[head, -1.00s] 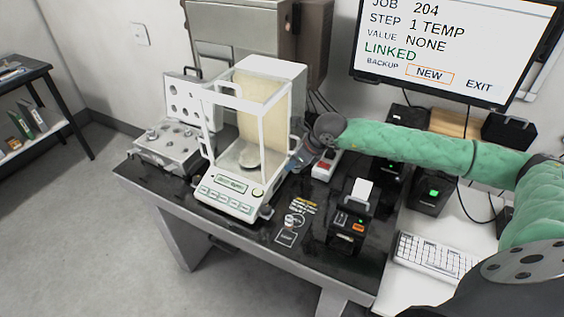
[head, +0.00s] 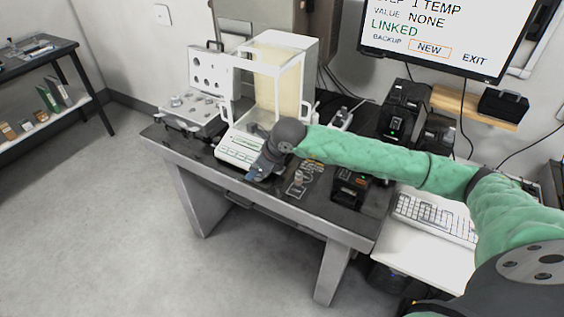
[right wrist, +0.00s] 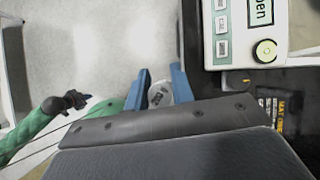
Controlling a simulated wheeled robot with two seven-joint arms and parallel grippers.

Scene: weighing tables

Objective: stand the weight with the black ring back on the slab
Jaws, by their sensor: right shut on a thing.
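My right gripper (head: 256,177) is at the front edge of the dark table, in front of the balance. In the right wrist view its blue fingers (right wrist: 160,92) are shut on a small grey metal weight (right wrist: 160,95), seen from above. I cannot make out a black ring on it. A green arm with a dark end (right wrist: 65,102), likely my left, shows in the right wrist view.
The white balance (head: 242,150) with its glass box stands between slab and gripper; its front also shows in the right wrist view (right wrist: 232,35). Another small weight (head: 298,177) stands on the marked mat. A black printer (head: 350,185) is to the right.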

